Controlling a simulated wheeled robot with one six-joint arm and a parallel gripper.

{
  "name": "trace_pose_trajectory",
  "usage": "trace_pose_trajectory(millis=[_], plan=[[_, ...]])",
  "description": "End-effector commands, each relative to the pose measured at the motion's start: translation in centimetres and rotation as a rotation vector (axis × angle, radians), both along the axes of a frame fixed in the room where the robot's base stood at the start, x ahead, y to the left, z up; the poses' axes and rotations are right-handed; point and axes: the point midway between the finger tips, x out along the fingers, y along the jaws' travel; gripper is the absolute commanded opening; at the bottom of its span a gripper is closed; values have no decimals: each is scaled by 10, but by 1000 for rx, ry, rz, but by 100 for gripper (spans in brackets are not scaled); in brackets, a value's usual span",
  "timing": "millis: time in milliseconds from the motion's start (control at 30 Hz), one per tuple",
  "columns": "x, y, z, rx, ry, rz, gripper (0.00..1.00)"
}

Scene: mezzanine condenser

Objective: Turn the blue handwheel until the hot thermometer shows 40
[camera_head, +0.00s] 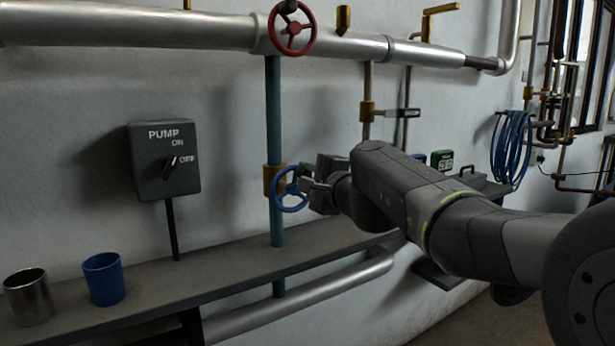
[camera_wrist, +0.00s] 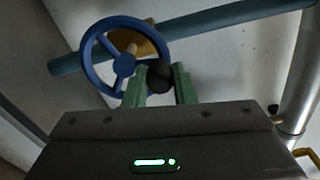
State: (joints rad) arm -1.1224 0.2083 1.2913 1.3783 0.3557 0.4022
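The blue handwheel (camera_head: 291,189) sits on a brass valve body (camera_head: 273,180) on the teal vertical pipe (camera_head: 275,120). In the wrist view the blue handwheel (camera_wrist: 124,62) fills the upper left, and its dark round knob (camera_wrist: 160,77) sits at its lower right rim. My gripper (camera_head: 314,187) is at the right side of the wheel. No thermometer reading is legible in either view.
A red handwheel (camera_head: 292,30) is on the large silver pipe (camera_head: 130,27) above. A pump switch box (camera_head: 164,160) is on the wall at left. A blue cup (camera_head: 103,279) and a metal cup (camera_head: 28,297) stand on the shelf (camera_head: 215,273). A green box (camera_head: 442,160) shows behind my arm.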

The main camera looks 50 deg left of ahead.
Motion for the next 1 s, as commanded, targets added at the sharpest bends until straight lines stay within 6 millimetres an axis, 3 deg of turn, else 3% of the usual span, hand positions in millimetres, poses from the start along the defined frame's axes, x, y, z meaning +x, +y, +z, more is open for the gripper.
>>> trace_pose_trajectory(millis=[33, 100, 533, 1000], plan=[[-1, 0, 0, 0, 1, 2, 32], [-1, 0, 0, 0, 1, 1, 45], [-1, -9, 0, 0, 1, 0, 45], [-9, -98, 1, 2, 0, -2, 45]])
